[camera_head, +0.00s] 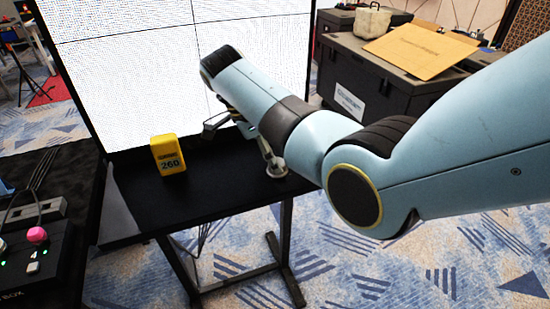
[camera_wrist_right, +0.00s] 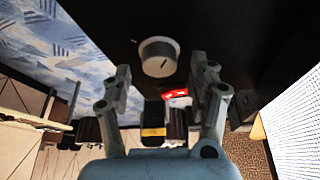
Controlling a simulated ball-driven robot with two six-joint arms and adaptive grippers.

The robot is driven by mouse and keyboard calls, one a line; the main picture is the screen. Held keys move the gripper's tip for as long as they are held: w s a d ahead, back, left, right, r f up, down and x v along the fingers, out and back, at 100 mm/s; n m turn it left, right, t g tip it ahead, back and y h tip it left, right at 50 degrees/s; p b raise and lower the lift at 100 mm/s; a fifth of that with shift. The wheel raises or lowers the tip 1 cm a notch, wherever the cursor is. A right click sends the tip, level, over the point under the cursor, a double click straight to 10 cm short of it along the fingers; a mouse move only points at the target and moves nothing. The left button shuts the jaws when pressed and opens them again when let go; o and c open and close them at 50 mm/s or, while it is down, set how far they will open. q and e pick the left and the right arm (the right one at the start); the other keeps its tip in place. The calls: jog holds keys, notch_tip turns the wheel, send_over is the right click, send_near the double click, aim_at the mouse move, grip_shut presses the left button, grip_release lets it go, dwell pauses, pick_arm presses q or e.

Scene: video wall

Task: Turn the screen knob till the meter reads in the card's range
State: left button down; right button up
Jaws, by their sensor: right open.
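A yellow block (camera_head: 168,155) with dark figures that look like 260 stands upright on the black stand top (camera_head: 215,195), below the white screen (camera_head: 110,85). My right gripper (camera_head: 243,145) hangs over the stand top, right of the block, partly hidden by my forearm. In the right wrist view a pale round knob (camera_wrist_right: 158,57) with a dark mark lies just ahead of the parted fingers (camera_wrist_right: 162,78), and they appear apart from it. A small red display (camera_wrist_right: 175,93) shows beside the knob, too small to read.
A black console (camera_head: 40,255) with a pink knob stands at the left. Dark cases (camera_head: 350,75) bearing a tan board (camera_head: 420,50) stand at the back right. The stand top left of my gripper is bare around the block.

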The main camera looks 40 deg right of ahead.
jog(key=v, duration=0.6)
dwell(0.4)
